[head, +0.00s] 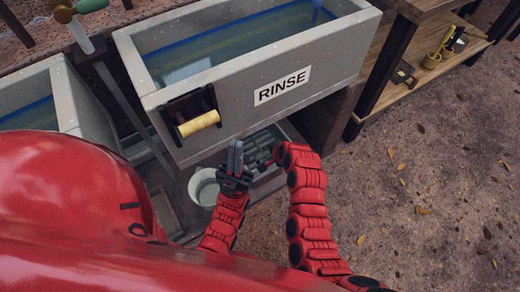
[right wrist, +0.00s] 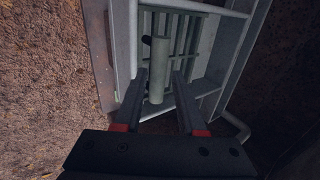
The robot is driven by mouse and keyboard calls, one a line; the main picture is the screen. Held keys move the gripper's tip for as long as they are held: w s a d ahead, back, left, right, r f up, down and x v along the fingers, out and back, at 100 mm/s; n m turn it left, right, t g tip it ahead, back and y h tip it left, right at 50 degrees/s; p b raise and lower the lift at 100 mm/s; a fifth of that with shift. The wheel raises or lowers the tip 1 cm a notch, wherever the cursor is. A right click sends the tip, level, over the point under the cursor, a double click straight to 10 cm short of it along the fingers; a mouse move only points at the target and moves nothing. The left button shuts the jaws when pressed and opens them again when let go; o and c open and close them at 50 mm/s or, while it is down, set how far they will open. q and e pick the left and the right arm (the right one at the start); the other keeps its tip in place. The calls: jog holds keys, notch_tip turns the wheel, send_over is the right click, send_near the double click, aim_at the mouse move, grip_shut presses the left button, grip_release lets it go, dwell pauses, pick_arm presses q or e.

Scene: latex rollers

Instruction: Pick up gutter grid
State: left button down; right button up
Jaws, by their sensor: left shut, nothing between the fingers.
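The gutter grid, a grey-green frame of parallel bars (right wrist: 188,42), lies in a pale channel below the rinse tank. It also shows small in the head view (head: 262,142). In the right wrist view my right gripper (right wrist: 160,76) is open, its two fingers pointing at the grid. A grey-green cylinder (right wrist: 158,72) shows between the fingers, with a gap on each side; whether it belongs to the grid I cannot tell. In the head view my left gripper (head: 236,158) is shut and empty, just left of the grid. My right fingertips are partly hidden there.
The concrete rinse tank (head: 300,85) stands above the grid, with a yellow roller (head: 199,123) on its front. A white bucket (head: 204,188) stands left of my left gripper. A wooden shelf (head: 420,75) stands at the right.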

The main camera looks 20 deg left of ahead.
aim_at(265, 154)
jog(key=b+x, duration=0.2)
jog(key=x, duration=0.3)
jog(key=shift+s, duration=0.1)
jog(key=shift+a+f, duration=0.15)
jog(key=shift+f, duration=0.25)
grip_shut()
